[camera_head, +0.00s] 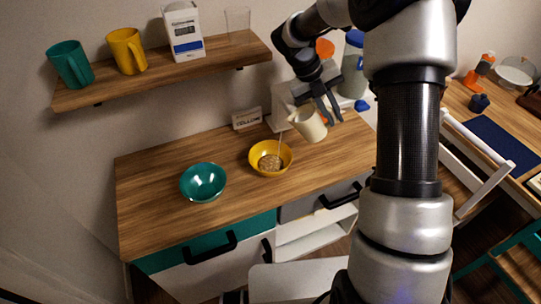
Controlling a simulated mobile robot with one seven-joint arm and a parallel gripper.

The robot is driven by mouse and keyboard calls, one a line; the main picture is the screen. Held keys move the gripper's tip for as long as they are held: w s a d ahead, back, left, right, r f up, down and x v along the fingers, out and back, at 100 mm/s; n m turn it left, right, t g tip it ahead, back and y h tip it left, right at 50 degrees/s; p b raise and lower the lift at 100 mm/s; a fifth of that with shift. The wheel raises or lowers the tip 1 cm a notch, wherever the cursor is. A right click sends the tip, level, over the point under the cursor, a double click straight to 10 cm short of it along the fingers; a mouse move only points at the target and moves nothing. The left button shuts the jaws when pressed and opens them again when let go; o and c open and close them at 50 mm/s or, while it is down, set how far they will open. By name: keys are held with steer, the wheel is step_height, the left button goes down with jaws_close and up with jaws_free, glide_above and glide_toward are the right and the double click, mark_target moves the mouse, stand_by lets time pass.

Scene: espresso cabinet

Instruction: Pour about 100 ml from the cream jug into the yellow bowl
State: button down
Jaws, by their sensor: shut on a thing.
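The yellow bowl (257,154) stands on the wooden cabinet top (150,200). My gripper (331,112) is shut on the cream jug (308,125), held above the top to the right of the bowl. The jug is tilted left, its lip toward the bowl. A thin pale stream (281,143) runs from near the lip down into the bowl. Some brownish content (269,162) lies in the bowl; its level cannot be read. The jug's inside is hidden.
A teal bowl (203,182) stands left of the yellow bowl. A small sign (246,118) stands behind, at the wall. A shelf (160,75) above holds a teal mug (70,64), a yellow mug (127,50), a carton (184,32) and a clear glass (238,22). The top's left part is clear.

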mark_target(318, 136)
step_height(318, 136, down, 10)
steer(key=a+h+b, duration=0.1)
steer(key=shift+w+a+h+b, duration=0.2)
steer(key=shift+a+h+b, duration=0.1)
steer(key=shift+a+b, duration=0.1)
steer(key=shift+w+a+r+g+h+b, duration=0.1)
steer(key=shift+a+r+g+h+b, duration=0.3)
steer(key=shift+a+r+h+b, duration=0.3)
stand_by(0.5)
steer(key=shift+h, duration=0.4)
stand_by(0.5)
